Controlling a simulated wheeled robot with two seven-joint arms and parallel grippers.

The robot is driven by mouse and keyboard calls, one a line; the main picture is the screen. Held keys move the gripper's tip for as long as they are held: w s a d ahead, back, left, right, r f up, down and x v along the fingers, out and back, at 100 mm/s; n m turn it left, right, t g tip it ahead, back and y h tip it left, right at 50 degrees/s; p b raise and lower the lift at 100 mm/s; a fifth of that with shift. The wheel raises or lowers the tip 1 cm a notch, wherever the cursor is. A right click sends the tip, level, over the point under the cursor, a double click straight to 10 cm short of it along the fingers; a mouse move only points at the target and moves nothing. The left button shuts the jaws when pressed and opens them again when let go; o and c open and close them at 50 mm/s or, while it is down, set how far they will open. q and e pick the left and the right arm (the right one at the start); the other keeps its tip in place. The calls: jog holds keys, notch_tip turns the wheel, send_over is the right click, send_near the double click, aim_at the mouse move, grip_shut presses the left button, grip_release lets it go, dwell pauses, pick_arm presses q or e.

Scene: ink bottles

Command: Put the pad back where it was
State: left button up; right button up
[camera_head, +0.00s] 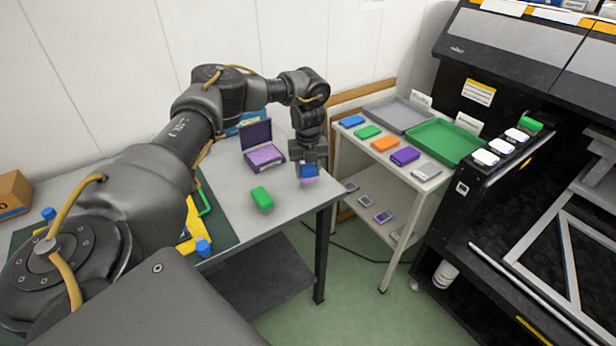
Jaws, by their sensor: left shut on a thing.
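An open purple ink pad (265,157) stands on the grey table, its lid raised at the back. My left gripper (309,164) points down over the right part of the table, to the right of this pad. It is shut on a small blue block (308,171), partly hidden by the fingers. A pinkish-purple patch shows just under the block; I cannot tell whether the block touches the table. My right gripper is not in view.
A green block (262,199) lies on the grey table (290,215). A trolley to the right bears a row of coloured pads, including a blue one (351,121) and a purple one (405,156), plus a grey tray (399,114) and a green tray (444,140). A gap separates table and trolley.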

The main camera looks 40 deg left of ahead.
aim_at(308, 177)
pick_arm(q)
notch_tip(308, 177, down, 2)
jog(key=shift+f+p, duration=0.15)
jog(key=shift+p, duration=0.4)
jog(key=shift+w+f, duration=0.1)
jog(key=shift+f, duration=0.35)
jog(key=o, duration=1)
jog(key=shift+f, duration=0.15)
